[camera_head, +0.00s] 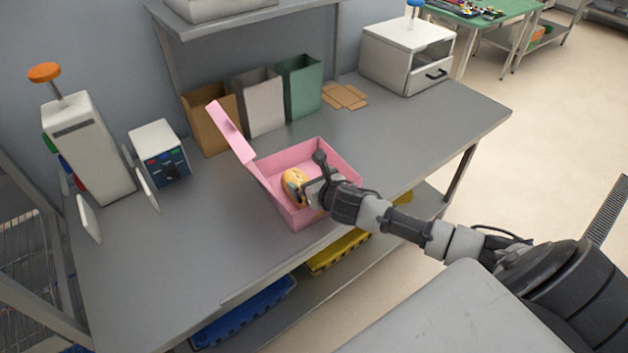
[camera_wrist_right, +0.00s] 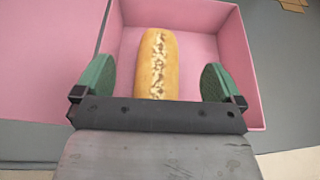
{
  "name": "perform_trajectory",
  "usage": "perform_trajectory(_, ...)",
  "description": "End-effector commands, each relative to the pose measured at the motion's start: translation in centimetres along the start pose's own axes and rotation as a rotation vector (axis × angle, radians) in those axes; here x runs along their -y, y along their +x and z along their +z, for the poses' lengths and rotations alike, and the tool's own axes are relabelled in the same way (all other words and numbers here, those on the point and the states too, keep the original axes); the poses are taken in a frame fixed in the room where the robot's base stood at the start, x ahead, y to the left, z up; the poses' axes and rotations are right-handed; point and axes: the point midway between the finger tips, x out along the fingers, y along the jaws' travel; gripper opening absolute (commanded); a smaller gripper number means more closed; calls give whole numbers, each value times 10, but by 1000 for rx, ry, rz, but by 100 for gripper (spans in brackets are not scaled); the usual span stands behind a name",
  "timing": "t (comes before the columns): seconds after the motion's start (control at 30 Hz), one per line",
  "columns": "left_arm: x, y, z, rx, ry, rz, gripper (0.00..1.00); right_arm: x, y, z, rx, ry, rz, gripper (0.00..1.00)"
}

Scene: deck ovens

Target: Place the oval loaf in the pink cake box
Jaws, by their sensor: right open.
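The pink cake box (camera_head: 343,158) stands open on the grey table, its lid (camera_head: 231,131) raised on the left side. The oval loaf (camera_head: 293,184), golden with a pale flaky topping, is inside the box; it also shows in the right wrist view (camera_wrist_right: 158,62). My right gripper (camera_head: 314,175) is over the box, with its fingers spread. In the right wrist view the green finger pads (camera_wrist_right: 158,82) stand apart on either side of the loaf, with gaps between. I cannot tell whether the loaf rests on the box floor. My left gripper is not in view.
Brown, white and green paper bags (camera_head: 258,101) stand behind the box, with flat brown cardboard pieces (camera_head: 345,97) beside them. A white machine (camera_head: 87,147) and a small control box (camera_head: 159,153) are at left. A white oven-like cabinet (camera_head: 406,56) is at back right. The front left tabletop is clear.

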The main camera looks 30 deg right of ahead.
Motion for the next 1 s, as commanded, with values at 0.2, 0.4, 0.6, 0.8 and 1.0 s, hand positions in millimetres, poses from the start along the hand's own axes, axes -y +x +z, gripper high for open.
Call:
perform_trajectory(0.2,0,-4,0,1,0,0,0,1,-13,9,-2,-3,-1,99)
perform_trajectory(0.4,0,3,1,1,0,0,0,1,-50,8,-2,-4,1,99)
perform_trajectory(0.6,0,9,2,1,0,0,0,0,-89,8,-2,-4,1,99)
perform_trajectory(0.8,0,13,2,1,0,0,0,1,-115,9,-1,-3,-1,99)
perform_trajectory(1.0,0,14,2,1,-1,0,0,0,-124,11,0,-1,0,99)
